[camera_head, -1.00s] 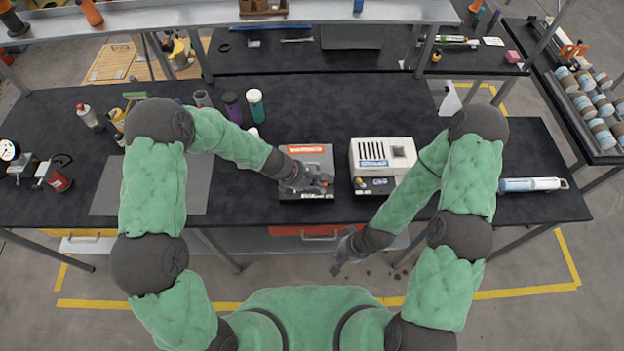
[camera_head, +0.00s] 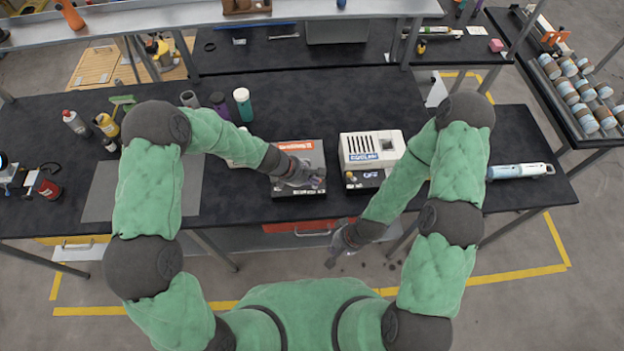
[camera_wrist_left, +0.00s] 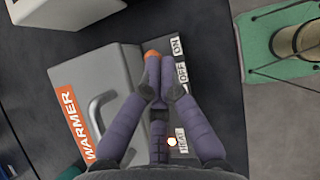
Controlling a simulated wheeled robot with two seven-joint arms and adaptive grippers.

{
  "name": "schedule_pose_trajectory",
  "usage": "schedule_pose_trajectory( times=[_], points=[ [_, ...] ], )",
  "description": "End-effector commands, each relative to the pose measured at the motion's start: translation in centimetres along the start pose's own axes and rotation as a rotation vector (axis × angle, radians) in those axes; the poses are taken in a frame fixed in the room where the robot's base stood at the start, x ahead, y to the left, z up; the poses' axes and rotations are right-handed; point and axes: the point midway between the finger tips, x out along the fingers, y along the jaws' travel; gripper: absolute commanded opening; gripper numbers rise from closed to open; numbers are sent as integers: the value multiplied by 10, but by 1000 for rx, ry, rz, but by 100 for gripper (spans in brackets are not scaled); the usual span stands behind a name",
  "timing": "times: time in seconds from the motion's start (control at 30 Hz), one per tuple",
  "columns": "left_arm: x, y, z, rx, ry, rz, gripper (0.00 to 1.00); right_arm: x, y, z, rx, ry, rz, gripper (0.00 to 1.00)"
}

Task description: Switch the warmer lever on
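The warmer (camera_head: 300,152) is a grey box with an orange-red label, standing on the dark bench left of a cream cooler. In the left wrist view the warmer (camera_wrist_left: 122,66) shows a curved handle, and ON, OFF and HEAT labels run along its side panel. An orange lever tip (camera_wrist_left: 152,53) shows at my left fingertips, close to the ON label. My left gripper (camera_wrist_left: 159,64) has its fingertips nearly together there; whether they pinch the lever is hidden. My left gripper (camera_head: 312,180) covers the warmer's front in the head view. My right gripper (camera_head: 336,252) hangs before the bench; its fingers are too small to judge.
The cooler (camera_head: 370,147) stands close right of the warmer. Bottles, including a teal-and-white one (camera_head: 243,103), stand behind left. A grey mat (camera_head: 98,205) lies at left and a white-blue tube (camera_head: 520,171) at right. An overhead shelf (camera_head: 200,22) crosses the back.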

Motion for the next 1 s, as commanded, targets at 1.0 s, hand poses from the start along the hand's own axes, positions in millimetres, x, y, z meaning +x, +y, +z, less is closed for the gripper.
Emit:
schedule_pose_trajectory(
  times=[1.0],
  points=[
    [-14,1,9,0,0,0,0,-15,-6,0,0,0,0,0]
  ],
)
